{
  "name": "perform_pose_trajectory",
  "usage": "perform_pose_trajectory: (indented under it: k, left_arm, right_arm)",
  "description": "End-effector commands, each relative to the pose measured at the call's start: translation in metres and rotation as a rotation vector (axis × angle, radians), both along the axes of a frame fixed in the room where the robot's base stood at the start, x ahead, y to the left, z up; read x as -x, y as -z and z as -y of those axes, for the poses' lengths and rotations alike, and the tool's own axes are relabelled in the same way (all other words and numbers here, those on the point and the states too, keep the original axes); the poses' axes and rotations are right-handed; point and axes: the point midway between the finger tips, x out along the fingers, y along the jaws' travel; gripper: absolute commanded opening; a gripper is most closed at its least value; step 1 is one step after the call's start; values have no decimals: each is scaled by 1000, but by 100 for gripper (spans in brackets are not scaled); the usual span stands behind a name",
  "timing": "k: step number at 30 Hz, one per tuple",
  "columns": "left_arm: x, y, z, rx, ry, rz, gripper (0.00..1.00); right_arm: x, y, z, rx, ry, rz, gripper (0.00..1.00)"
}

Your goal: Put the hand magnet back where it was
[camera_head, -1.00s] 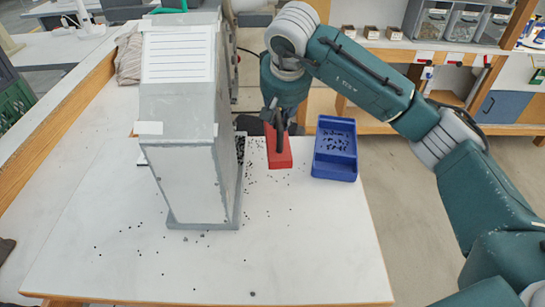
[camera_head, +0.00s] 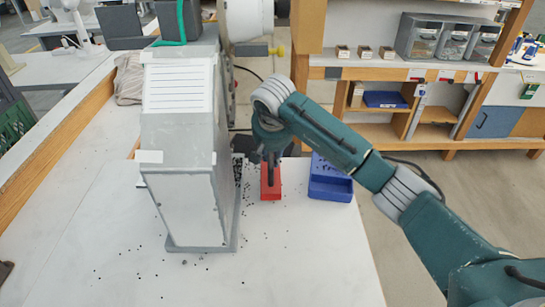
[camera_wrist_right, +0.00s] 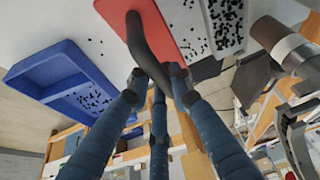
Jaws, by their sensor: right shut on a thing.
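The hand magnet is a red block (camera_head: 271,186) with a black curved handle. It is at the table, between the grey press and a blue tray (camera_head: 331,188). My right gripper (camera_head: 269,160) is above it, shut on the handle. In the right wrist view, the handle (camera_wrist_right: 146,48) runs into the closed fingers (camera_wrist_right: 158,82) and the red block (camera_wrist_right: 165,25) lies beyond. I cannot tell whether its underside touches the table; that face is hidden. My left gripper is not in view.
The tall grey press (camera_head: 190,205) stands close left of the magnet. A pale tray with black bits (camera_wrist_right: 222,25) lies beside the magnet. More black bits are scattered over the white table (camera_head: 300,265), whose front right is otherwise clear. The blue tray holds bits too.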

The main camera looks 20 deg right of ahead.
Motion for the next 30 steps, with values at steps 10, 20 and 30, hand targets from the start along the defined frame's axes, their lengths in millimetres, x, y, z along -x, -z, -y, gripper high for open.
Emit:
perform_pose_trajectory:
  k: [10, 20, 30]
  left_arm:
    - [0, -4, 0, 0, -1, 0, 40]
    - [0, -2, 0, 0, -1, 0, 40]
    - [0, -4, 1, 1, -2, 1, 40]
  right_arm:
    - [-1, 12, 0, -1, 0, 8, 0]
    - [0, 16, 0, 0, 0, 2, 40]
    - [0, 11, 0, -1, 0, 4, 40]
